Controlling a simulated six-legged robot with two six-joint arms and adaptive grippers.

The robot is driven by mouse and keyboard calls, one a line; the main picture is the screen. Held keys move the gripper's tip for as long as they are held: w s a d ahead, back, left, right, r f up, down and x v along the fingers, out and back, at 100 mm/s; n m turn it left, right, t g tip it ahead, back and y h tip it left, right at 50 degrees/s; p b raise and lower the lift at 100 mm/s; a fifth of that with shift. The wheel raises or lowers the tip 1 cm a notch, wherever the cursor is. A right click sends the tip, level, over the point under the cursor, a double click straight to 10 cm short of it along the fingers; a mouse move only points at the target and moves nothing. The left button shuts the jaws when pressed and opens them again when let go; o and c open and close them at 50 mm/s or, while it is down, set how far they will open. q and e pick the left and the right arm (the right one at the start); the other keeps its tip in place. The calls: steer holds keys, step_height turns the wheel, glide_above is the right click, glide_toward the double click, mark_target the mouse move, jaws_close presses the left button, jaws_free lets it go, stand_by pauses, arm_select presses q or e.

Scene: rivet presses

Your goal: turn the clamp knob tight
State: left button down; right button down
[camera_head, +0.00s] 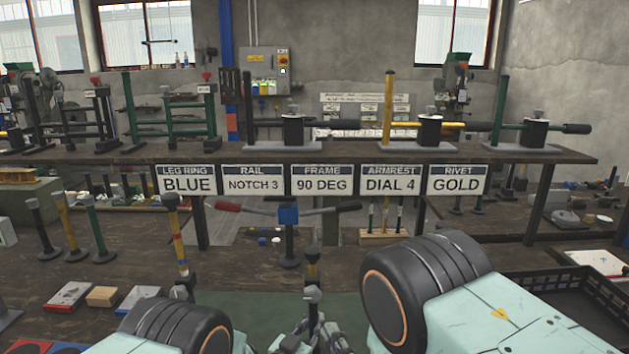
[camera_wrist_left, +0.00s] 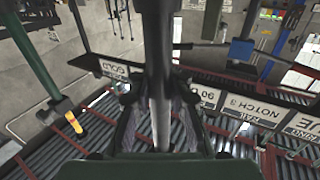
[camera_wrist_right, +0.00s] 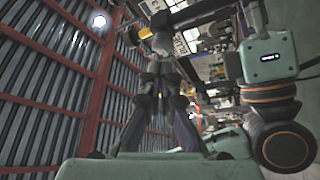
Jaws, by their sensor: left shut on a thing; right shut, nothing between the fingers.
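A grey knob-like head (camera_head: 313,294) stands on a stem at the bottom centre of the head view, and I take it for the clamp knob. My left gripper (camera_head: 288,340) and right gripper (camera_head: 326,336) are close together at the bottom edge, partly cut off. In the left wrist view, my left gripper (camera_wrist_left: 158,100) is shut around a long grey rod (camera_wrist_left: 157,50). In the right wrist view, my right gripper (camera_wrist_right: 163,72) is shut and empty, with a grey rounded part (camera_wrist_right: 160,42) near its tips. Contact there is unclear.
A banded post (camera_head: 178,240) stands left in a grey holder. Signs (camera_head: 322,181) hang on the rear shelf. Boxes (camera_head: 70,296) lie left; a black crate (camera_head: 570,290) stands right.

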mark_target(312, 295)
steer(key=w, duration=0.6)
steer(key=shift+w+d+r, duration=0.3)
steer(key=shift+r, duration=0.15)
steer(key=shift+a, duration=0.45)
stand_by(0.8)
steer(key=shift+a+f, duration=0.1)
steer(key=shift+f, duration=0.2)
steer(key=shift+a+f, duration=0.15)
steer(key=shift+f, duration=0.15)
steer(key=shift+a+f, duration=0.35)
steer(key=shift+f, duration=0.05)
stand_by(0.4)
steer(key=shift+d+f, duration=0.1)
